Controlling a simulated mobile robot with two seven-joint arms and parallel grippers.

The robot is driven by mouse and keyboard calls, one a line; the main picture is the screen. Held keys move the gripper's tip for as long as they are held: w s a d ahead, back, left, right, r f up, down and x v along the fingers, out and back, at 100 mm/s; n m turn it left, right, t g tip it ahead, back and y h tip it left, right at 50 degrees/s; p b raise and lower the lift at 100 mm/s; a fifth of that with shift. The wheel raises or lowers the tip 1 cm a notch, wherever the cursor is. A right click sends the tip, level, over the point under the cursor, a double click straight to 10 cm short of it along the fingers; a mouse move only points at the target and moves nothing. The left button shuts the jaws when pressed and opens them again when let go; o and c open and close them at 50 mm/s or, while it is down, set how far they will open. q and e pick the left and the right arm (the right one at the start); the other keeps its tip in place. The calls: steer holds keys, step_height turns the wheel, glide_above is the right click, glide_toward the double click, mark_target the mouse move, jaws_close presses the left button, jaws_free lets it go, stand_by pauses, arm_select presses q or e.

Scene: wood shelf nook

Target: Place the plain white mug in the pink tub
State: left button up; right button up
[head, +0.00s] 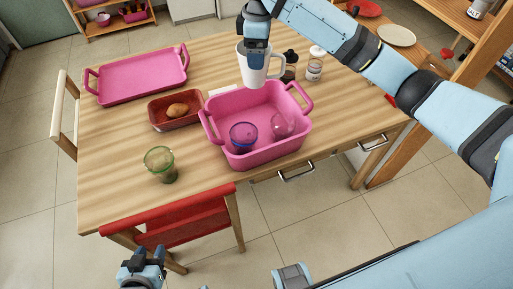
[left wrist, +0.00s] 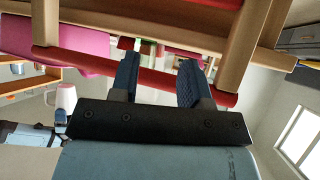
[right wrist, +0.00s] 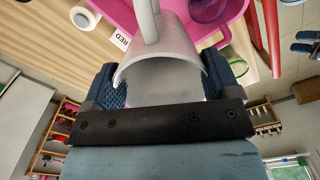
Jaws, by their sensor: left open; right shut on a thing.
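The plain white mug (head: 262,68) is held in my right gripper (head: 256,42), above the back edge of the pink tub (head: 265,155). In the right wrist view the mug (right wrist: 160,62) fills the space between the fingers, and the tub (right wrist: 222,12) shows beyond it. A blue bowl (head: 243,136) and a clear pinkish glass (head: 282,125) are inside the tub. My left gripper (head: 142,262) is low in front of the table, open and empty. In the left wrist view its fingers (left wrist: 160,80) are apart, near a red chair.
On the wooden table (head: 110,165) are a pink tray (head: 140,77), a reddish dish (head: 163,115) with a brown bread-like item (head: 178,110), and a green glass (head: 160,166). Jars (head: 315,66) stand behind the tub. A red chair (head: 190,222) is at the front edge.

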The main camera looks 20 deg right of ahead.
mark_target(244, 49)
steer(key=w+n+b, duration=0.1)
steer(key=w+a+f+n+b, duration=0.1)
steer(key=n+b, duration=0.1)
steer(key=w+f+n+b, duration=0.1)
steer(key=w, duration=0.1)
steer(key=shift+a, duration=0.4)
steer(key=shift+w+a+f+n+b, duration=0.1)
steer(key=shift+w+a+n+b, duration=0.15)
steer(key=shift+n+b, duration=0.4)
step_height(244, 49, down, 20)
steer(key=b, duration=0.2)
steer(key=shift+r, duration=0.25)
steer(key=o, duration=1.2)
steer(key=shift+f, duration=0.15)
steer(key=shift+o, duration=0.9)
